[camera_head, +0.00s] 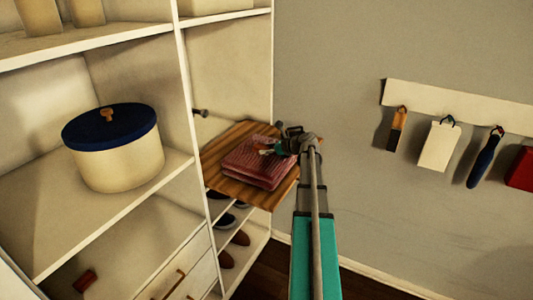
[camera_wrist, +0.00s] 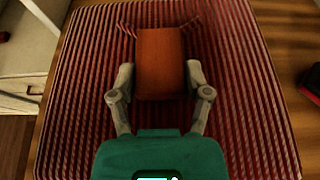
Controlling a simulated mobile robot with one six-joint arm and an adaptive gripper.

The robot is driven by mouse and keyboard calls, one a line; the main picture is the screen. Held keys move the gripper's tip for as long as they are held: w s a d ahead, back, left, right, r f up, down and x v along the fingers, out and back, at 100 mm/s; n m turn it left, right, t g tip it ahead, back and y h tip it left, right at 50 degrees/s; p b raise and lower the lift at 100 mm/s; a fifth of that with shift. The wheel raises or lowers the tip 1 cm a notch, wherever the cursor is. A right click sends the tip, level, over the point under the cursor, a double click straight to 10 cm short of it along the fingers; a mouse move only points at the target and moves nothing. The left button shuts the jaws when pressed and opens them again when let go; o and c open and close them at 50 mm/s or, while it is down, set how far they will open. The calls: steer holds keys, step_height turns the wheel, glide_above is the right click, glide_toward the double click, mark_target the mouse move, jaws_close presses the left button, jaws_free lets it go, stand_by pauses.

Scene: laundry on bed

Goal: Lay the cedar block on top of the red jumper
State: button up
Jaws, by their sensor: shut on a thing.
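The red striped jumper (camera_head: 258,170) lies folded on a wooden board in the shelf unit. It fills most of the wrist view (camera_wrist: 85,110). The orange-brown cedar block (camera_wrist: 160,55) is between the two fingers of my gripper (camera_wrist: 161,82), over the far middle part of the jumper. My gripper is shut on the block's sides. In the head view my gripper (camera_head: 276,147) is over the jumper's right side and mostly hides the block. I cannot tell whether the block touches the cloth.
The wooden board (camera_head: 228,142) sticks out of the shelf, with a dark peg (camera_head: 200,112) behind it. A cream box with a blue lid (camera_head: 118,155) stands on the left shelf. Shoes (camera_head: 232,250) sit below. Several items hang from a wall rail (camera_head: 455,105) at right.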

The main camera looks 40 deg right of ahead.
steer(key=shift+f, duration=0.15)
steer(key=o, duration=0.9)
steer(key=shift+s+r, duration=0.2)
steer(key=shift+r, duration=0.1)
steer(key=p+v, duration=0.4)
steer(key=v, duration=0.6)
steer(key=shift+w, duration=0.1)
steer(key=shift+p+v, duration=0.35)
steer(key=shift+v, duration=0.55)
steer(key=shift+w+f, duration=0.1)
steer(key=shift+f, duration=0.05)
